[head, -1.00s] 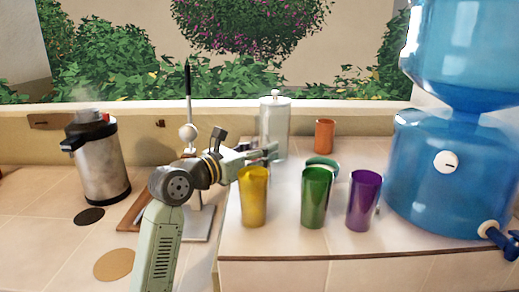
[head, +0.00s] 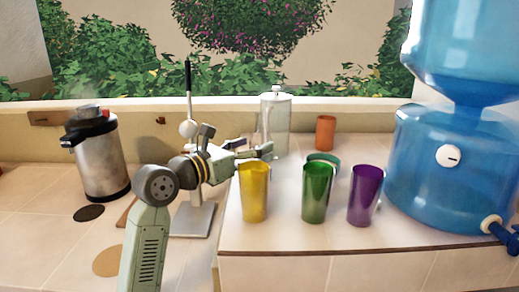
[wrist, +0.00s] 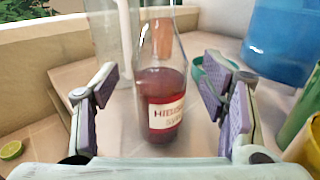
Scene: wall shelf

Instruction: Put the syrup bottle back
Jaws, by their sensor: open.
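The syrup bottle (wrist: 160,88) is clear glass with dark red liquid and a white label, partly reading "HIB". It stands upright on the counter in the wrist view, ahead of my gripper (wrist: 163,88). The open fingers stand to its left and right, with visible gaps on both sides. In the head view my gripper (head: 263,154) is over the raised counter, behind the yellow cup (head: 254,195). I cannot make out the bottle in the head view.
A tall lidded glass jar (head: 276,125) and an orange cup (head: 325,132) stand behind. A green cup (head: 316,195), a purple cup (head: 364,198) and a teal round item (head: 322,159) are to the right. A blue water dispenser (head: 440,165) bounds the right side.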

